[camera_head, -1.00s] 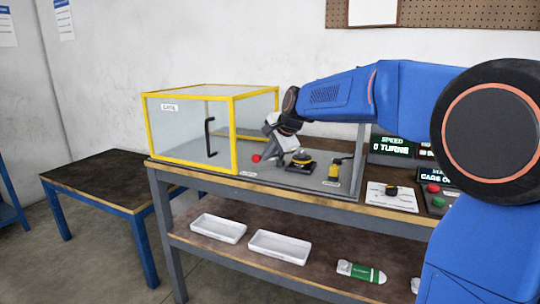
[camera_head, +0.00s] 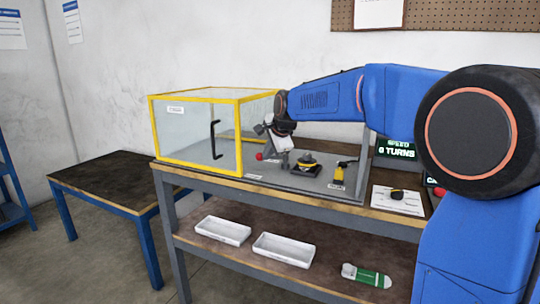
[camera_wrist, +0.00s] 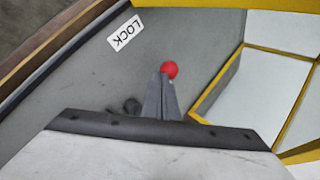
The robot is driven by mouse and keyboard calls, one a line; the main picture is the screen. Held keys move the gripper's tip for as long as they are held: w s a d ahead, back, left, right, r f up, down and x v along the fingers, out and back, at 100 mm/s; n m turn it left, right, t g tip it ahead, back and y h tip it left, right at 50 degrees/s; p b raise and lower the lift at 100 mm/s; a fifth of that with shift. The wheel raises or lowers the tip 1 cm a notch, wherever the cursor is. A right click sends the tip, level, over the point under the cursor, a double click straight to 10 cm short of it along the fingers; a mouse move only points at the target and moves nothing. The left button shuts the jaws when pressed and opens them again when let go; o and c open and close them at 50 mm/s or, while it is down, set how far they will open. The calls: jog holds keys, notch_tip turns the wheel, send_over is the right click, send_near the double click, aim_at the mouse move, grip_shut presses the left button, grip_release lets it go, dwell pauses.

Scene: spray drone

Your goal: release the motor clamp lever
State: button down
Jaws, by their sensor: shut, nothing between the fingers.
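The lever's red ball knob (camera_head: 259,156) shows on the grey bench plate, just right of the yellow-framed cage. In the wrist view the red knob (camera_wrist: 169,69) is right at the tips of my gripper's fingers (camera_wrist: 162,90). The fingers are shut together and overlap the knob's lower left edge; I cannot tell whether they touch it. The lever's shaft is hidden. A white label reading LOCK (camera_wrist: 125,33) lies on the plate beside the knob. My gripper (camera_head: 268,150) also shows in the head view, angled down at the knob. A small dark part (camera_wrist: 132,106) sits left of the fingers.
The clear-walled, yellow-framed cage (camera_head: 241,135) stands close by the knob.

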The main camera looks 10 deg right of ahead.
jog(key=shift+w+a+f, duration=0.25)
jog(key=shift+w+a, duration=0.15)
jog(key=shift+w, duration=0.1)
jog(key=shift+w+d+r, duration=0.1)
jog(key=shift+w+d, duration=0.1)
jog(key=shift+w, duration=0.5)
jog(key=shift+w+d+r, duration=0.1)
jog(key=shift+r, duration=0.1)
